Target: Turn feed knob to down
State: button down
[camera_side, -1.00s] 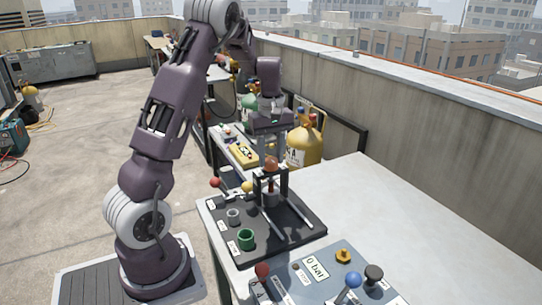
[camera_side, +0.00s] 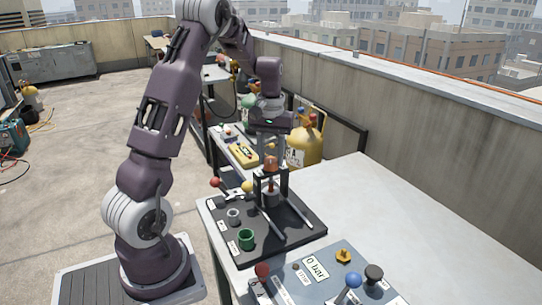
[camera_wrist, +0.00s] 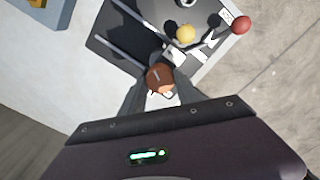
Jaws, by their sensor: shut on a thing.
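The feed knob appears to be the orange-brown round knob (camera_side: 271,164) on top of a black upright frame on the black panel (camera_side: 300,230). In the wrist view the same brown knob (camera_wrist: 158,74) shows a pale line across its top. My gripper (camera_side: 271,154) points down over it, and its fingers (camera_wrist: 154,88) close on the knob from both sides. The knob's lower part and any marks beside it are partly hidden by my gripper, so I cannot read its setting.
A red ball lever (camera_side: 214,182) and a yellow ball (camera_side: 247,187) stand close left of the knob. A green cup (camera_side: 246,239) and grey ring (camera_side: 233,215) are nearer. A grey-blue panel (camera_side: 320,285) lies in front. The white table is clear at right.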

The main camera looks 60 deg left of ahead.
aim_at(271, 160)
dwell(0.4)
jog(key=c, duration=0.9)
grip_release()
jog(key=shift+r, duration=0.15)
notch_tip(271, 160, up, 7)
jog(key=shift+f, duration=0.1)
